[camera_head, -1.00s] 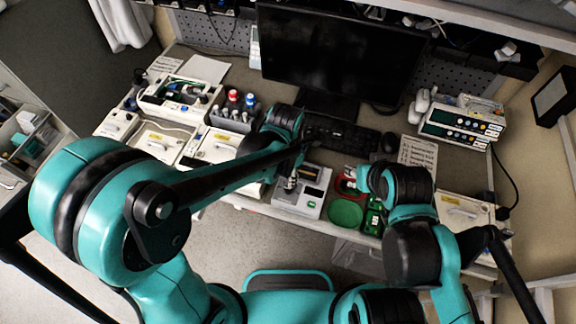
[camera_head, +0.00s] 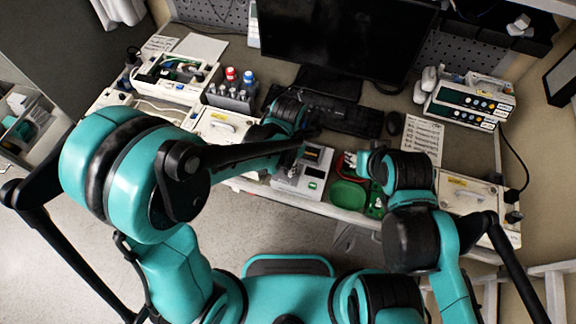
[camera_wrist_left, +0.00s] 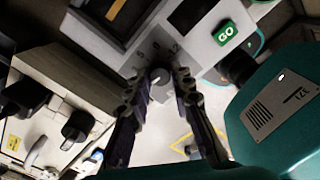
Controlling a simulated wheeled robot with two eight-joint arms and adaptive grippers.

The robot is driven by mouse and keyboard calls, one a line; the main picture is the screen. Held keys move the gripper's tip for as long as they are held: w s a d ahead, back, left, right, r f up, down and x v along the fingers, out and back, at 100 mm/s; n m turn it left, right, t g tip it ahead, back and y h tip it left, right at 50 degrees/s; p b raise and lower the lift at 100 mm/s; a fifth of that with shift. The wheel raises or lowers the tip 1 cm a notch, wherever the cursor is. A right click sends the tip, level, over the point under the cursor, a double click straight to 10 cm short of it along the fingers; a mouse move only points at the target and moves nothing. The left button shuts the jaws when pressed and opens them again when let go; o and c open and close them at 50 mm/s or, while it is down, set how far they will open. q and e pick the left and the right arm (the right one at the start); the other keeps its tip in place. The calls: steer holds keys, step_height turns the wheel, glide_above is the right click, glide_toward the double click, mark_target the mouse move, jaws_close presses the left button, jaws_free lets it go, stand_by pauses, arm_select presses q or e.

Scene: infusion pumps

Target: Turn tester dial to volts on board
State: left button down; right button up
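The tester (camera_head: 298,187) is a white box with a dark window and a green GO button at the bench's front edge. In the left wrist view, its dial (camera_wrist_left: 160,79) is a small dark round knob with a light top face. In the head view, my left arm partly covers the tester and the dial is not clear. My right gripper (camera_head: 351,160) is beside the green dish, its fingers unclear.
A green round dish (camera_head: 348,195) stands right of the tester. The keyboard (camera_head: 342,116) and monitor (camera_head: 345,40) are behind. A printed card (camera_head: 422,140) and stacked pumps (camera_head: 468,103) are at right. An opened white device (camera_head: 175,75) and a bottle rack (camera_head: 230,95) are at left.

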arm_select(q)
steer(key=m, duration=0.2)
steer(key=shift+m+b, duration=0.3)
steer(key=shift+m, duration=0.1)
steer(key=m, duration=0.4)
steer(key=shift+m+b, duration=0.4)
steer(key=m, duration=0.3)
steer(key=m+b, duration=0.1)
steer(key=m, duration=0.4)
steer(key=c, duration=1.5)
jaws_free()
steer(key=shift+r, duration=0.1)
step_height(320, 180, up, 7)
steer(key=p, duration=0.5)
steer(key=shift+p, duration=0.35)
